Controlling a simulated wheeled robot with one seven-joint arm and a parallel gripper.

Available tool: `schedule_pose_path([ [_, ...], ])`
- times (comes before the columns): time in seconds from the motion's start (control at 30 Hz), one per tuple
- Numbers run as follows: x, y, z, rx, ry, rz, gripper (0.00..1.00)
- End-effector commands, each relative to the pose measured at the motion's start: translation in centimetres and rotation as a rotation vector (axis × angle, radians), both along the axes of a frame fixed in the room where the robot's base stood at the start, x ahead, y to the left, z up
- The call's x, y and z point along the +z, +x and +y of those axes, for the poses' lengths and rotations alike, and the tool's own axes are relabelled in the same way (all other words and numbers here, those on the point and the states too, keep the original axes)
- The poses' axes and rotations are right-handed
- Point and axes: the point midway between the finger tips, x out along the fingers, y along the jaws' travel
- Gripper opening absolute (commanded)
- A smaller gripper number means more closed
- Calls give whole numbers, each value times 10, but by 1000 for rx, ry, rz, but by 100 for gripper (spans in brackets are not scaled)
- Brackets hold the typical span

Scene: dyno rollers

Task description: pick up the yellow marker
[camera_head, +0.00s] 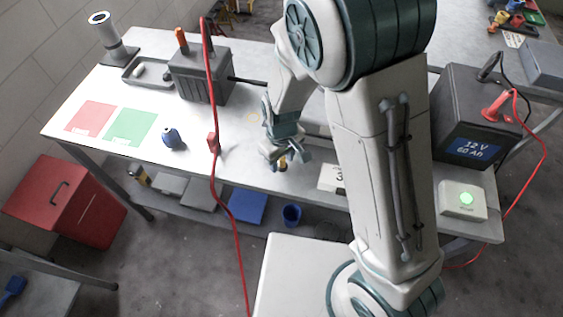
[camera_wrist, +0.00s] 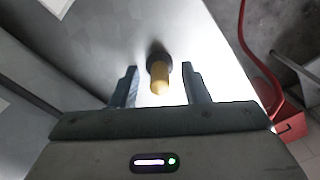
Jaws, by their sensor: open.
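The yellow marker (camera_wrist: 160,77) shows in the wrist view, between and a little beyond the two fingers of my gripper (camera_wrist: 160,88). It has a yellow body and a dark end at the far side. My gripper is open, with a gap on both sides of the marker. In the head view my gripper (camera_head: 280,158) is low over the front part of the table, and a small yellow-orange bit of the marker (camera_head: 283,162) shows beside the fingers. The rest of the marker is hidden there by the gripper.
A red cable (camera_head: 212,100) runs across the table (camera_head: 240,175) left of my gripper. A battery (camera_head: 470,115) and a green-lit box (camera_head: 462,201) are at the right.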

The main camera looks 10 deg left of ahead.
Motion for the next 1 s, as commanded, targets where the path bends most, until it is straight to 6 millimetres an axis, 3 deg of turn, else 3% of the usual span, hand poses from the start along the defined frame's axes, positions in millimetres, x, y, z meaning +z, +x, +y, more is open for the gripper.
schedule_pose_path([
  [0.2, -1, 0, 0, 0, 1, -1, 42],
  [0.37, -1, 0, 0, 0, 1, -1, 0],
  [0.77, 2, 0, 0, 0, 1, -1, 0],
  [1.0, 19, 1, 1, 1, 3, -4, 0],
])
